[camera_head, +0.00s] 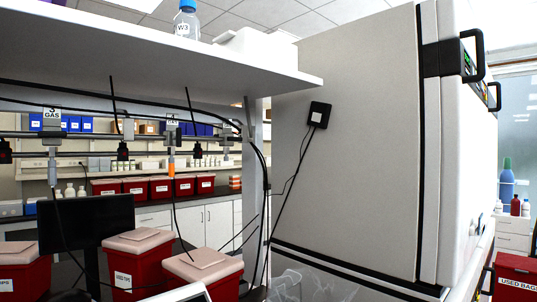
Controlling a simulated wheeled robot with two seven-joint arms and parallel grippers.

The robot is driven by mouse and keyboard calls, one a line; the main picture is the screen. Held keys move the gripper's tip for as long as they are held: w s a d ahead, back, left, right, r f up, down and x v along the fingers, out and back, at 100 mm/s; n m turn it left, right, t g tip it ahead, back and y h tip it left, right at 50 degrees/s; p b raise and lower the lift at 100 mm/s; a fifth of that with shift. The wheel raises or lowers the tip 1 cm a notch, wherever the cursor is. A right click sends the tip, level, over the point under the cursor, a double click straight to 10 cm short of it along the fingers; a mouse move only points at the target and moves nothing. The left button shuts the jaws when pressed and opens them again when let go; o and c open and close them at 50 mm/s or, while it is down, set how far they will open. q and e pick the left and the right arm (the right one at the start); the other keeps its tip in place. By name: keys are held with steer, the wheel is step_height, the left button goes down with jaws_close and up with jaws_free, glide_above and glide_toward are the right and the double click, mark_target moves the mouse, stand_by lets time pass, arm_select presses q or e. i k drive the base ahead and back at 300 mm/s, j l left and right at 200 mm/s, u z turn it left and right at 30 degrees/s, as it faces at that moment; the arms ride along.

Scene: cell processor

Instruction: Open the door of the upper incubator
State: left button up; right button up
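A large white cabinet (360,140), which looks like the incubator, fills the right half of the head view. I see it mostly from its side. Its front door (455,170) faces right and is seen nearly edge-on. The door looks shut, with a dark seam along its edge. A black handle (481,56) stands out near the top right. A second black handle (496,96) shows farther back. I cannot tell whether it belongs to the same unit. Neither of my grippers is in view.
A white shelf (150,50) juts out at upper left, carrying a blue-capped bottle (186,20). Below it are gas lines, a dark monitor (86,222) and red bins (138,262). A black box (319,114) with a cable is on the cabinet's side. A red bin (516,278) stands lower right.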

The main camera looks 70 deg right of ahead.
mark_target(454, 146)
steer(key=z, duration=3.55)
steer(key=i+l+u, duration=0.1)
steer(key=i+l, duration=0.2)
steer(key=i, duration=0.2)
